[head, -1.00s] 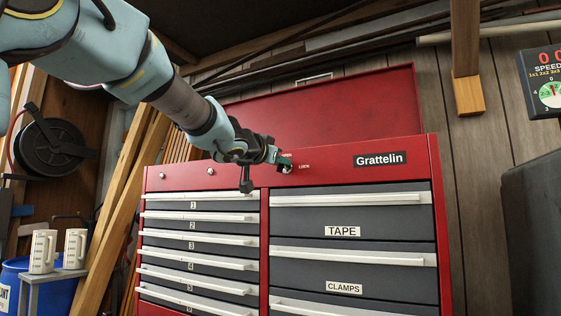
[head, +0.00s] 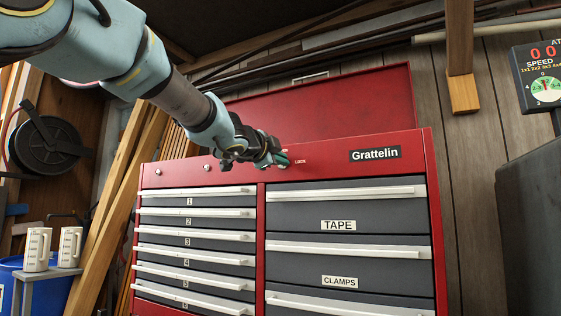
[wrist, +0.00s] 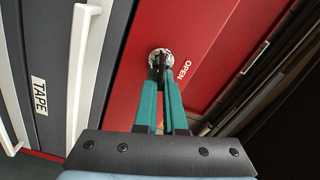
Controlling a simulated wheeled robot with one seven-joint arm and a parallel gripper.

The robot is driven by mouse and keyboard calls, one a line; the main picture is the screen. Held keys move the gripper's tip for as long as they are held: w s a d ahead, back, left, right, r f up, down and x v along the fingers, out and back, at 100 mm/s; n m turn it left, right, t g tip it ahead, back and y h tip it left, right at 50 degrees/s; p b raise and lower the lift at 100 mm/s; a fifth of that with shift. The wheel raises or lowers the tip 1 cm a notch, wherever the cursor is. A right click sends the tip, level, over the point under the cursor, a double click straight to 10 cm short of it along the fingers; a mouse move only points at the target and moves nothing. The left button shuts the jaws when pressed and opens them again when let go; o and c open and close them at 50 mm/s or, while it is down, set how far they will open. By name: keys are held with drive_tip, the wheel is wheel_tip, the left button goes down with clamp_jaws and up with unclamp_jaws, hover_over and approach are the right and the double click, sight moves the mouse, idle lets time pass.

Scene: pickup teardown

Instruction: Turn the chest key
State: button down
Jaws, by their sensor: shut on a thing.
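The red tool chest (head: 335,163) stands ahead, with a dark "Grattelin" plate on its top front band. My gripper (head: 286,160) reaches this band from the left. In the wrist view its two green fingers (wrist: 160,78) are shut on the chest key at the round silver lock (wrist: 160,57). The fingertips hide most of the key. The word OPEN (wrist: 182,70) is printed beside the lock in the wrist view. In the head view the small LOCK label (head: 300,161) shows just right of the fingertips.
Grey drawers with white handles (head: 345,192), one labelled TAPE, lie below the lock and look shut. The red lid (head: 330,105) stands raised behind. A dark grey bulk (head: 530,220) is at the right. Wooden boards (head: 115,190) lean at the left.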

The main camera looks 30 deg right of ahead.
drive_tip(key=shift+f+m+b, duration=0.15)
drive_tip(key=shift+m+b, duration=0.1)
drive_tip(key=shift+m, duration=0.7)
drive_tip(key=shift+f+m+b, duration=0.15)
drive_tip(key=shift+m+b, duration=0.1)
drive_tip(key=shift+m, duration=0.7)
drive_tip(key=c, duration=1)
unclamp_jaws()
drive_tip(key=shift+s, duration=0.1)
drive_tip(key=p+v, duration=0.1)
drive_tip(key=v, duration=0.9)
drive_tip(key=shift+s+a, duration=0.15)
drive_tip(key=shift+a, duration=0.2)
